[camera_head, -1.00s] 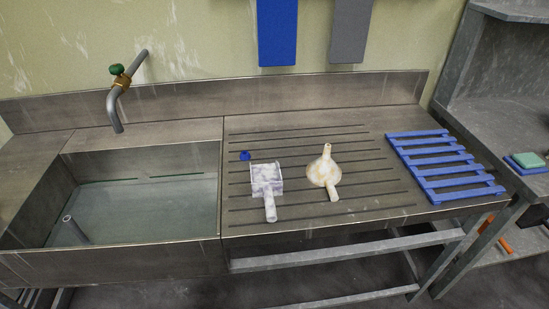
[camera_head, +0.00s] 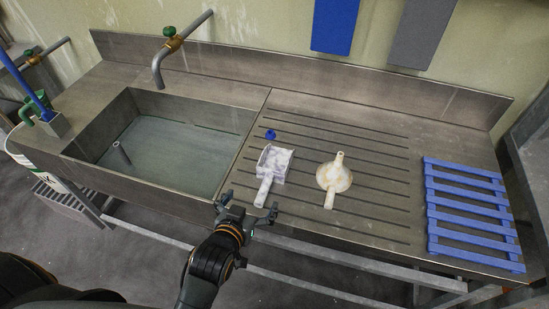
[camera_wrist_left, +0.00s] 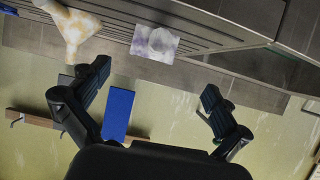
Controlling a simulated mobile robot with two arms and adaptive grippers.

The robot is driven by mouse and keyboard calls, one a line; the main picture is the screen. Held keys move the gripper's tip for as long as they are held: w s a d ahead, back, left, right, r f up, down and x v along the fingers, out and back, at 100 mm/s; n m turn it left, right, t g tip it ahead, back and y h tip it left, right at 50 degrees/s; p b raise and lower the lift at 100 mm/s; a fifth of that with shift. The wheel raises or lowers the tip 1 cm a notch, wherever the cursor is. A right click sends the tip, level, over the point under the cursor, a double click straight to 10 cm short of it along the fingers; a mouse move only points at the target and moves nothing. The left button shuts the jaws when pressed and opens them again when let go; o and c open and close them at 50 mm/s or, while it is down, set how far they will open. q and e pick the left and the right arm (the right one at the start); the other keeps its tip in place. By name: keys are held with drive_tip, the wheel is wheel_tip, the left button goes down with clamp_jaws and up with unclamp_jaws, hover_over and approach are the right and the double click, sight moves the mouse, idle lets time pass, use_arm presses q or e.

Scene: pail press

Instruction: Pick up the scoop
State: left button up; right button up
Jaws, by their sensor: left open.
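The scoop (camera_head: 275,161) is white with smudges, with a square pan and a short round handle (camera_head: 264,190) pointing to the sink's front edge. It lies on the ribbed drainboard (camera_head: 380,205) just right of the basin. My left gripper (camera_head: 247,205) is open and empty at the front edge of the counter, just short of the handle and apart from it. In the left wrist view the scoop's pan (camera_wrist_left: 155,43) shows beyond and between the spread fingers (camera_wrist_left: 156,84); its handle is not clear there. My right gripper is not in view.
A blue slatted rack (camera_head: 468,212) lies at the right. The basin (camera_head: 180,150) holds water, below a tap (camera_head: 172,44).

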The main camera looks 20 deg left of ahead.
use_arm(q)
drive_tip(key=shift+w+d+r+t, duration=0.1)
drive_tip(key=shift+w+r+t, duration=0.1)
drive_tip(key=shift+w+r, duration=0.3)
drive_tip(key=shift+w+d+r+t, duration=0.1)
drive_tip(key=shift+w+r+t, duration=0.1)
drive_tip(key=shift+w, duration=0.45)
approach(273, 166)
drive_tip(key=shift+w+a+f+p, duration=0.15)
drive_tip(key=shift+w+f+p, duration=0.05)
drive_tip(key=shift+w, duration=0.35)
drive_tip(key=shift+w+a+f+p, duration=0.1)
drive_tip(key=shift+w+f+p, duration=0.05)
drive_tip(key=shift+w, duration=0.45)
drive_tip(key=x, duration=0.3)
drive_tip(key=p+x, duration=0.1)
drive_tip(key=x, duration=0.1)
drive_tip(key=shift+d, duration=0.25)
drive_tip(key=shift+w+f, duration=0.3)
drive_tip(key=shift+w, duration=0.15)
drive_tip(key=shift+s, duration=0.1)
drive_tip(key=shift+c, duration=1.1)
drive_tip(key=c, duration=0.9)
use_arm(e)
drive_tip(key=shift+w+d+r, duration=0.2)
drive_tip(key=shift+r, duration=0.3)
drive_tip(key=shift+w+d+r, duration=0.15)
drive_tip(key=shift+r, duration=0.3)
